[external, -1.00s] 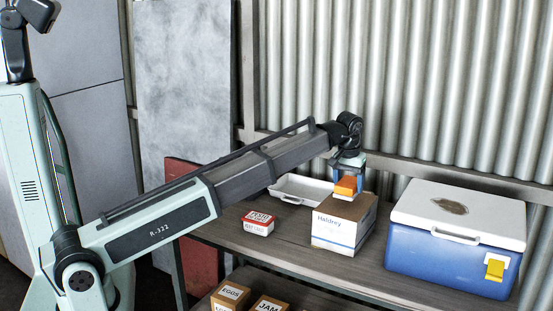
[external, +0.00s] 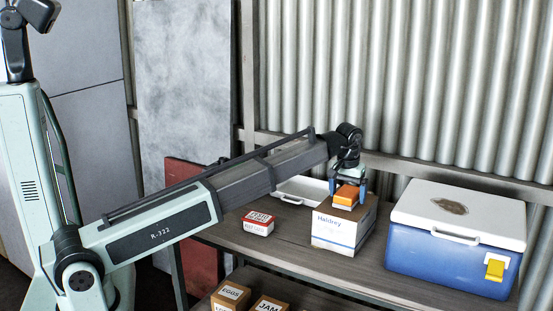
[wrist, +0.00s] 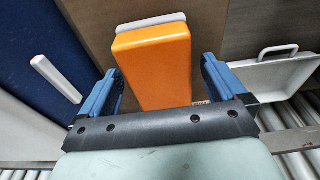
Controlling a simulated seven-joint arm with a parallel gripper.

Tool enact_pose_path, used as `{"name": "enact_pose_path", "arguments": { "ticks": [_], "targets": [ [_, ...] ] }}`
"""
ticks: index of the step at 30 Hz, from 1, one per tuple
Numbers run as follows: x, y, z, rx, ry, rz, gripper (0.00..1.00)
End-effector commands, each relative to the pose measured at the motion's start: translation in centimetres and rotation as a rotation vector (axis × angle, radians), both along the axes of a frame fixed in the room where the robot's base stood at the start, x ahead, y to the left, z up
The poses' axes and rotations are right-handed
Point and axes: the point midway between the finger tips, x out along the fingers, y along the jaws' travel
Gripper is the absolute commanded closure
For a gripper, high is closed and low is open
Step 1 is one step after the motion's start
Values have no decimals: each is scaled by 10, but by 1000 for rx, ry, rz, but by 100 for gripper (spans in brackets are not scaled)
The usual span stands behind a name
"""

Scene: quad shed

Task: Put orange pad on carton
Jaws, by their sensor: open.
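The orange pad (external: 346,194) rests on top of the carton (external: 341,228), a brown box with a white front label. In the wrist view the orange pad (wrist: 155,65) lies between and beyond the finger tips, with a pale strip along its far edge. My gripper (external: 348,187) is open, its blue fingers on either side of the pad, just above the carton. The open fingers also show in the wrist view (wrist: 160,88), with gaps between them and the pad. The carton top (wrist: 215,60) seems to be the brown surface around the pad.
A blue cooler with a white lid (external: 455,238) stands right of the carton. A white tray (external: 300,190) lies behind it on the left. A red-and-white labelled box (external: 258,222) sits to the left. Labelled boxes (external: 268,305) are on a lower shelf.

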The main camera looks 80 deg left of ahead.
Motion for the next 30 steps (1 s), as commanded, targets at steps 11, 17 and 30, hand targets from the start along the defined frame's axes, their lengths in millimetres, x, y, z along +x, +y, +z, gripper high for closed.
{"name": "enact_pose_path", "arguments": {
  "ticks": [11,17,30],
  "targets": [
    [-1,-1,11,0,0,0,2],
    [-4,-4,43,1,-1,0,2],
    [-11,-11,110,1,-1,0,2]
  ]
}}
